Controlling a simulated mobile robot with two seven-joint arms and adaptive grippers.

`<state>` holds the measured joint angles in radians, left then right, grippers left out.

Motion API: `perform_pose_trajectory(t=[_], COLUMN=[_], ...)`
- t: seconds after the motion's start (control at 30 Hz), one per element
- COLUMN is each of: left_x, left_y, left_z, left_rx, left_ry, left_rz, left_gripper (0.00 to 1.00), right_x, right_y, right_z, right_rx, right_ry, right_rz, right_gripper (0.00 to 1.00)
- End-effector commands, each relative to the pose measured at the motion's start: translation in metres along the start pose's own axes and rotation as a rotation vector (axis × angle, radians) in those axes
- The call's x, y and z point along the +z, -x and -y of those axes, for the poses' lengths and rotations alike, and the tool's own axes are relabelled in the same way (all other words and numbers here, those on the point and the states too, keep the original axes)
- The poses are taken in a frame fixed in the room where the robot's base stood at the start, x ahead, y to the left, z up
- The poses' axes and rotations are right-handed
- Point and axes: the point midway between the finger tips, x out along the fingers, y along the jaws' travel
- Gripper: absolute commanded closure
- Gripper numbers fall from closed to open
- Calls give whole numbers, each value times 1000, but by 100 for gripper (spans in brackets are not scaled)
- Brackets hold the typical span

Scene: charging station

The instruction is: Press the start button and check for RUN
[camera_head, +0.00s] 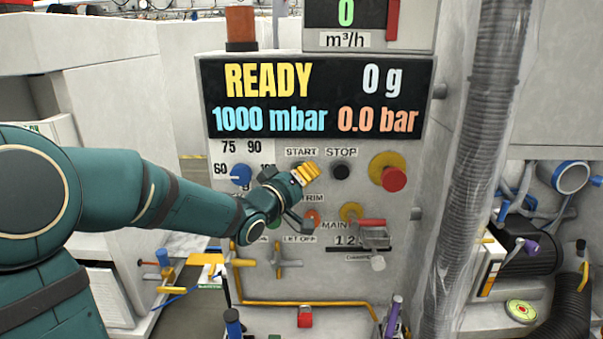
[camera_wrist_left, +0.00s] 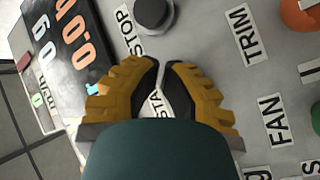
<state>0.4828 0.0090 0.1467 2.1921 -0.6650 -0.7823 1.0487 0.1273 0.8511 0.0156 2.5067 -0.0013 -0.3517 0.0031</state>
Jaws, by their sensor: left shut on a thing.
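The display (camera_head: 318,97) reads READY, 0 g, 1000 mbar and 0.0 bar; it shows tilted in the left wrist view (camera_wrist_left: 60,60). The START label (camera_head: 301,152) sits on the grey panel, left of the STOP label and the black stop button (camera_head: 341,171). My left gripper (camera_head: 311,170), with yellow fingers, is at the panel just below the START label. Its fingers (camera_wrist_left: 161,66) are shut, and the start button is hidden behind them; I cannot see their contact with it. The stop button (camera_wrist_left: 152,14) lies beyond the fingertips. My right gripper is out of view.
A red mushroom button (camera_head: 393,178) on a yellow plate is at right. A blue knob (camera_head: 241,174) is left of my gripper. An orange button (camera_head: 312,219) is below it, and a red-handled valve (camera_head: 372,223) below right. A ribbed hose (camera_head: 487,150) runs down at right.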

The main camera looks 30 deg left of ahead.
Motion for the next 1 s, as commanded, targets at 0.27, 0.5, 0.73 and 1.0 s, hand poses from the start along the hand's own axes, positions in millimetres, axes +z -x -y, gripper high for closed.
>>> perform_pose_trajectory(t=[0.27, 0.5, 0.73, 1.0], left_x=[-2, -2, -1, 5], left_y=[-3, -3, -2, 9], left_z=[1, 1, 1, -5], left_rx=[0, 1, 1, 1], left_ry=[-1, -1, -1, -1], left_rz=[-1, -2, -1, 0], left_gripper=[100, 100, 100, 100], right_x=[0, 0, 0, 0], right_y=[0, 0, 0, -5], right_z=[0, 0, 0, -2], right_rx=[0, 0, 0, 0], right_ry=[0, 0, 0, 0], right_rz=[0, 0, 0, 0], right_gripper=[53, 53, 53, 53])
